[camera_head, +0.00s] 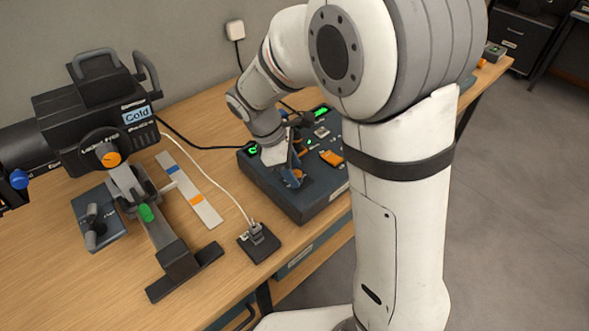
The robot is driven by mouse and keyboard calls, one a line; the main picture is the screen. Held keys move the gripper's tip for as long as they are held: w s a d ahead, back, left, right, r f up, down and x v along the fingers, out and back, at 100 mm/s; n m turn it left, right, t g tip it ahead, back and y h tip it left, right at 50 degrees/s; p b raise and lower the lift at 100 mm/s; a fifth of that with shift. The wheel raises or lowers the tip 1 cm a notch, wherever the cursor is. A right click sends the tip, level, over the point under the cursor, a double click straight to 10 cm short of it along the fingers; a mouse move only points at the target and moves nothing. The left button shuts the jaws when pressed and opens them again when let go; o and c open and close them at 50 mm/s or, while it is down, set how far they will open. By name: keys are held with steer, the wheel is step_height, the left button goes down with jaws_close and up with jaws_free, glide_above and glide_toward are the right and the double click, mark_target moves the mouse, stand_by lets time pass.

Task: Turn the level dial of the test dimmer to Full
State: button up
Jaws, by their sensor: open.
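A dark blue-grey box (320,207) with green lit displays and orange parts on top stands on the bench, partly behind my arm. It looks like the test dimmer, but I cannot read a label on it. My gripper (292,178) is open and points down over the left part of the box top. The gripper covers what is under it, so I cannot make out the level dial or its setting. I cannot tell whether the fingers touch the box.
A black stage lamp (98,115) with a "Cold" label and an orange knob (109,156) stands at the left. A striped strip (190,190), a small black block (258,243) with a white cable and a small grey device (98,218) lie nearby. The front bench top is partly clear.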

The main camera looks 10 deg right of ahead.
steer(key=shift+d+f, duration=0.15)
steer(key=shift+f, duration=0.25)
steer(key=shift+c, duration=0.5)
steer(key=c, duration=0.9)
